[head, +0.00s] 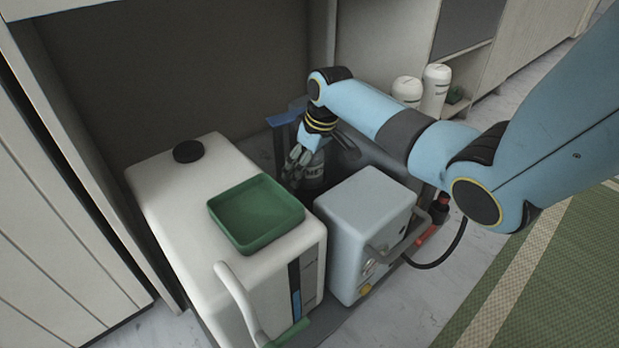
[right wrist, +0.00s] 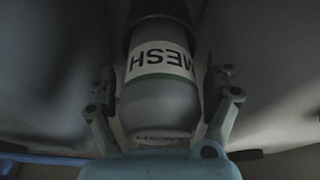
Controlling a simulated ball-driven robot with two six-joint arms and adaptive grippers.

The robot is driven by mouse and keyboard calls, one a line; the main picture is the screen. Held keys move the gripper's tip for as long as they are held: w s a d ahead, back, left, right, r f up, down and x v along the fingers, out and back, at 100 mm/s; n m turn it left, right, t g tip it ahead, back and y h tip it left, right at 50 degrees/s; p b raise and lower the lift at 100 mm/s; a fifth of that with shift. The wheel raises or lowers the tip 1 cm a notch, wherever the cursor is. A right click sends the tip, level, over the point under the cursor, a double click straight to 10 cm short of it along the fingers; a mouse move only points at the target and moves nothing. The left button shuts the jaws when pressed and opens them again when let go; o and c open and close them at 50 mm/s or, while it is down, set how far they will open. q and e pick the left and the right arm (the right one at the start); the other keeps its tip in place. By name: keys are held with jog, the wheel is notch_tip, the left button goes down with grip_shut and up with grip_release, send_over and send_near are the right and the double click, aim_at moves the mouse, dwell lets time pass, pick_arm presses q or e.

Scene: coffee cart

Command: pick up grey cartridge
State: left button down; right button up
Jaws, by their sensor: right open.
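The grey cartridge (right wrist: 158,105) fills the middle of the right wrist view, with a white "MESH" label and a thin green band. The label reads upside down there. My right gripper (right wrist: 160,92) is open, with one finger on each side of the cartridge. Small gaps seem to show beside it, but contact is hard to judge in the dim light. In the head view my right gripper (head: 304,176) reaches down behind the pale blue-grey box, and its fingers partly hide the cartridge. My left gripper is not in view.
A white machine (head: 185,215) with a green tray (head: 252,228) and a black knob (head: 188,151) on top stands left of the gripper. A pale blue-grey box (head: 362,205) stands close in front. White canisters (head: 434,88) stand behind the arm. Room around the gripper is tight.

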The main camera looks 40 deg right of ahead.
jog(key=shift+f, duration=0.1)
jog(key=shift+c, duration=0.2)
jog(key=c, duration=1.4)
jog(key=shift+c, duration=0.4)
